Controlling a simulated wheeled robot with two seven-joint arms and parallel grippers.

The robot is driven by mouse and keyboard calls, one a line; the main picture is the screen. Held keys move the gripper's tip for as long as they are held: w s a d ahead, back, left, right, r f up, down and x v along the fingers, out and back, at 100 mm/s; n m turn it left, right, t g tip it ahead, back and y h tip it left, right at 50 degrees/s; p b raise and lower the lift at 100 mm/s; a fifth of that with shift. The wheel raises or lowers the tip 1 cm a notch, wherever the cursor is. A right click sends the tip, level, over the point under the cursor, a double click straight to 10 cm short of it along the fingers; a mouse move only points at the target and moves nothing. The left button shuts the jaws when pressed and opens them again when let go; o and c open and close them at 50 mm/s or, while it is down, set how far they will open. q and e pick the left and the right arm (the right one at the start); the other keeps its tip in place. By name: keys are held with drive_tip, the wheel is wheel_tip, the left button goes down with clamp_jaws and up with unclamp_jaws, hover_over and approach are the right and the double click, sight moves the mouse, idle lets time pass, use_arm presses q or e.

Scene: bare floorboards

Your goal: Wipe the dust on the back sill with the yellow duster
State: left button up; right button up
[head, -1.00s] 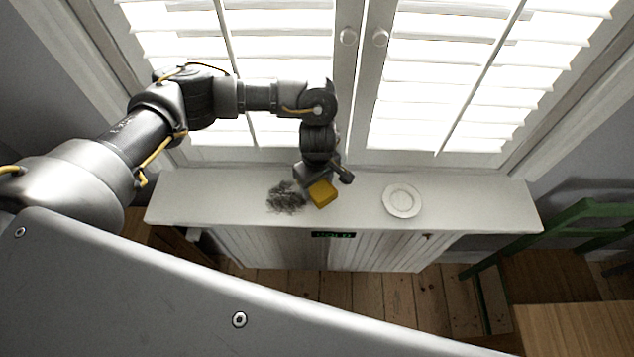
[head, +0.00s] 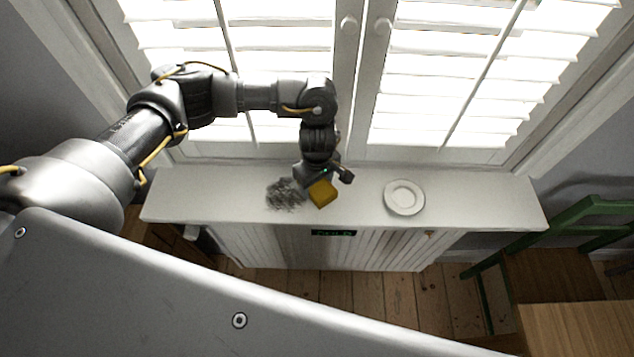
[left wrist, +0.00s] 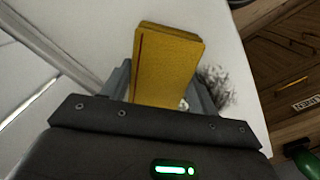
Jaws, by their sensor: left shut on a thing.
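The yellow duster (head: 322,193) is a small block held at the end of my left arm, over the white back sill (head: 350,200). My left gripper (head: 318,182) is shut on it. In the left wrist view the yellow duster (left wrist: 167,65) stands between the fingers. A grey patch of dust (head: 285,194) lies on the sill just left of the duster; part of it shows beside the duster in the left wrist view (left wrist: 215,88). I cannot tell whether the duster touches the sill. My right gripper is not in view.
A white saucer (head: 404,197) stands on the sill to the right of the duster. White shuttered windows (head: 440,80) rise behind the sill. A slatted cover with a small green display (head: 334,233) is below it. A green chair (head: 590,225) stands at the right.

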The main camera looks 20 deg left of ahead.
sight(279, 190)
use_arm(q)
drive_tip(key=shift+s+a+r, duration=0.1)
drive_tip(key=shift+s+a, duration=0.1)
drive_tip(key=shift+a, duration=0.65)
drive_tip(key=shift+s+a, duration=0.2)
drive_tip(key=shift+a, duration=0.65)
drive_tip(key=shift+b, duration=0.3)
drive_tip(key=shift+s+a+f+b, duration=0.15)
drive_tip(key=shift+a+b, duration=0.1)
drive_tip(key=shift+a, duration=0.4)
drive_tip(key=shift+s+a+f+b, duration=0.15)
drive_tip(key=shift+a+b, duration=0.1)
drive_tip(key=shift+a, duration=0.4)
drive_tip(key=shift+s+a+r, duration=0.15)
drive_tip(key=shift+a, duration=0.15)
drive_tip(key=shift+a, duration=0.1)
drive_tip(key=shift+s+a+b, duration=0.25)
drive_tip(key=shift+a+b, duration=0.15)
drive_tip(key=shift+a, duration=0.55)
drive_tip(key=shift+s+a+r, duration=0.1)
drive_tip(key=shift+s+a, duration=0.1)
drive_tip(key=shift+a, duration=0.4)
